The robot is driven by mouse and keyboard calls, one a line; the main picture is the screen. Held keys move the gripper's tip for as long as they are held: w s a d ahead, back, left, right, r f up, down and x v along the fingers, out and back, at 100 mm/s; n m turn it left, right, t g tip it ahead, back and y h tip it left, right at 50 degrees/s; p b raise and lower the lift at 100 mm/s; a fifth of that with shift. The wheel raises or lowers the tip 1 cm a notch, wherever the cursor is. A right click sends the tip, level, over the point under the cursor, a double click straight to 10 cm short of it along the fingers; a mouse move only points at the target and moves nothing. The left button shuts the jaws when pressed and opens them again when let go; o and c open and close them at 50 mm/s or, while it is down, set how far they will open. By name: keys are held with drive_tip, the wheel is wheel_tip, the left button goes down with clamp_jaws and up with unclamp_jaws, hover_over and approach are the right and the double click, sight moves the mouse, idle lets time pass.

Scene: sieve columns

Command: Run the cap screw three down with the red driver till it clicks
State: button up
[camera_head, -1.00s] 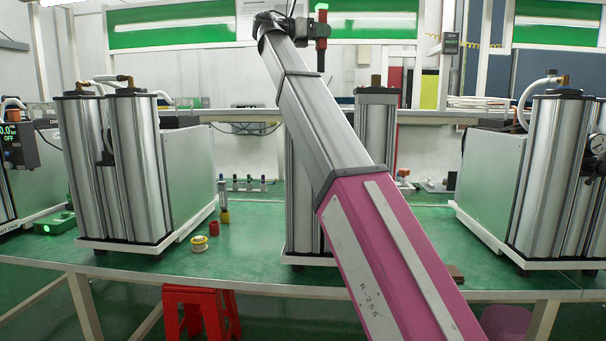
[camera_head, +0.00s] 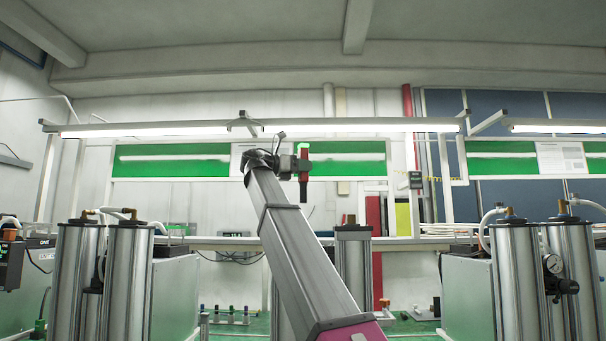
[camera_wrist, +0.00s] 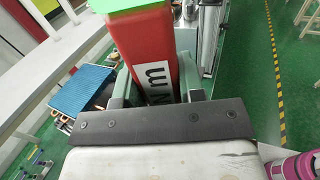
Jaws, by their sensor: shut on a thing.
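The red driver (camera_head: 304,188) has a green end and is held upright, high above the bench. In the wrist view its red body (camera_wrist: 148,48), with "Nm" lettering, stands between my fingers, green end toward the top. My gripper (camera_head: 298,166) is shut on the driver; it also shows in the wrist view (camera_wrist: 155,88). The metal sieve columns stand below: a pair at left (camera_head: 128,285), one behind my arm (camera_head: 354,268), and more at right (camera_head: 518,285). I cannot make out cap screw three in any view. The driver's tip is hidden in the wrist view.
A small rack with coloured pieces (camera_head: 230,315) stands on the green bench, left of my arm. A light bar (camera_head: 330,126) hangs above. In the wrist view a blue ribbed block (camera_wrist: 84,88) lies at left.

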sight(299, 181)
drive_tip(key=shift+f, duration=0.1)
idle(0.3)
drive_tip(key=shift+f, duration=2.3)
drive_tip(key=shift+f, duration=1.4)
idle(1.7)
drive_tip(key=shift+r, duration=2.6)
